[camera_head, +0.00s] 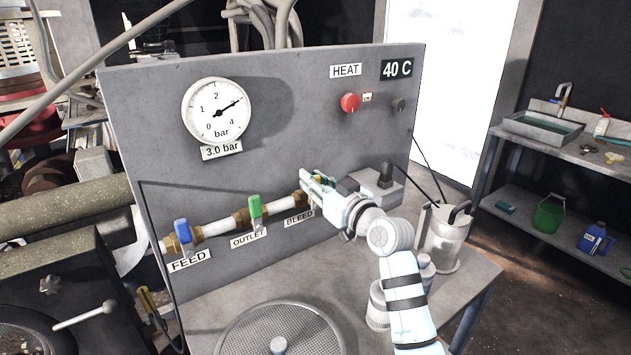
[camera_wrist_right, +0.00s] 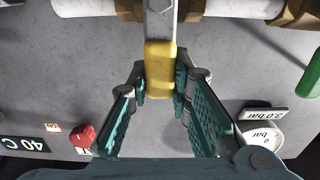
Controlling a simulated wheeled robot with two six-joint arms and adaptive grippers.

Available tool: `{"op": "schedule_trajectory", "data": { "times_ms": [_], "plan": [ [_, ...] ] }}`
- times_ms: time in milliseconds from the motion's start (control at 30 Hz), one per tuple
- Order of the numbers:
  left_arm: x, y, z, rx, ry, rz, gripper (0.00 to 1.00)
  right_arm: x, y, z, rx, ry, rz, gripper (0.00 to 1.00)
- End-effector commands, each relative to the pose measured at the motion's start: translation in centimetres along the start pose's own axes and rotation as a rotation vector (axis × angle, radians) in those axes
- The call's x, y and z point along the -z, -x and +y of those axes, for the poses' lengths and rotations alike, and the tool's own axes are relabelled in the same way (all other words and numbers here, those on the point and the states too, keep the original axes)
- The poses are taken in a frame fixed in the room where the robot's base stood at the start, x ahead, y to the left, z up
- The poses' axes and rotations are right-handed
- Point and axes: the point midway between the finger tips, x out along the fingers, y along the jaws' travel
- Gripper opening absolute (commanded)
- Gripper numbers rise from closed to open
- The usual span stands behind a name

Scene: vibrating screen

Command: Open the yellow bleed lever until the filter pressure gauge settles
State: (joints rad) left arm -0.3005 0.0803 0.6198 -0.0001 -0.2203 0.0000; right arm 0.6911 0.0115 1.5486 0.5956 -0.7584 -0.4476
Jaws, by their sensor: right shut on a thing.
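The yellow bleed lever (camera_wrist_right: 160,62) points down between my right fingers in the right wrist view, on a valve of the white pipe. My right gripper (camera_wrist_right: 160,92) is shut on the lever's yellow end; in the head view the gripper (camera_head: 316,186) covers most of the bleed valve, above the BLEED label (camera_head: 299,217). The round white pressure gauge (camera_head: 215,110) has its needle pointing up and right, and the plate below it (camera_head: 221,151) reads 3.0 bar. My left gripper is not in view.
On the same pipe are the blue feed lever (camera_head: 182,231) and the green outlet lever (camera_head: 255,206), both upright. A red knob (camera_head: 350,102) and a 40 C display (camera_head: 397,69) sit on the panel. A metal jug (camera_head: 440,240) and a round sieve (camera_head: 280,335) stand on the table.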

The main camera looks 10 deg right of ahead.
Motion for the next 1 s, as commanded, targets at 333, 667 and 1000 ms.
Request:
{"op": "schedule_trajectory", "data": {
  "times_ms": [333,667,1000],
  "plan": [
    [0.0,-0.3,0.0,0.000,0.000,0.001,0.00,-0.1,0.0,-0.3,0.000,0.055,0.001,0.00],
    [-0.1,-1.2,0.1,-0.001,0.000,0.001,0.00,-0.4,0.0,-1.7,0.000,0.269,0.000,0.00],
    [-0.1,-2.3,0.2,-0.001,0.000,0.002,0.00,-1.0,0.0,-3.1,0.001,0.504,-0.001,0.00]
  ]
}}
